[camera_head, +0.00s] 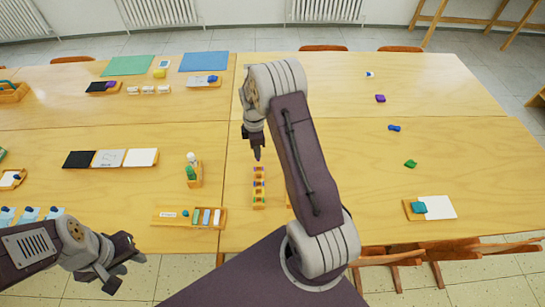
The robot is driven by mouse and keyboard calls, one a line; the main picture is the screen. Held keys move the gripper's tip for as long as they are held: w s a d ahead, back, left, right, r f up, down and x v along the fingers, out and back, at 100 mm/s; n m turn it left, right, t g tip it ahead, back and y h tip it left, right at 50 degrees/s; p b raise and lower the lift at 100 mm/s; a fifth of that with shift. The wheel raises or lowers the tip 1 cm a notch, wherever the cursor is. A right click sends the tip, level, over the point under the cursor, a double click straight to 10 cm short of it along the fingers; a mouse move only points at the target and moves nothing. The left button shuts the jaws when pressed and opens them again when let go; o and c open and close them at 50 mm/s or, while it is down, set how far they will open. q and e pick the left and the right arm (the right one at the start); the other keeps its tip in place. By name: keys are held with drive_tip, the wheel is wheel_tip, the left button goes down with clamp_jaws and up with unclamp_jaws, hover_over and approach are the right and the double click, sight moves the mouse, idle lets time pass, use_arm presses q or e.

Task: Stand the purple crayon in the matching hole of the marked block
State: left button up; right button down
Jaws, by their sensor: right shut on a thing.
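A narrow wooden block (259,198) with a row of coloured marks stands on the table near its front edge, in the middle of the view. My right gripper (257,154) is above the table just beyond the block's far end, fingers pointing down. It is shut on a small thin thing, taken to be the purple crayon; the fingers mostly hide it and its colour is hard to tell. My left gripper (127,272) is at the lower left, off the table's front edge, with fingers apart and empty.
A wooden tray (165,222) with several pieces lies left of the block, and a bottle in a holder (194,179) stands behind it. Small coloured pieces, including a purple one (380,98), lie at the right. A tray with white paper (438,207) is at the front right.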

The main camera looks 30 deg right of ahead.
sight(258, 160)
drive_tip(key=shift+w+a, duration=0.1)
drive_tip(key=shift+a, duration=0.05)
drive_tip(key=shift+s+f+b, duration=0.2)
drive_tip(key=shift+f+b, duration=0.2)
drive_tip(key=shift+f, duration=0.1)
wheel_tip(258, 160, down, 4)
drive_tip(key=b, duration=0.3)
drive_tip(key=shift+w+r, duration=0.1)
drive_tip(key=shift+f, duration=0.4)
drive_tip(key=shift+r, duration=0.1)
idle(0.5)
drive_tip(key=shift+f+b, duration=0.4)
drive_tip(key=shift+f, duration=1.1)
idle(2.0)
drive_tip(key=c, duration=1.3)
unclamp_jaws()
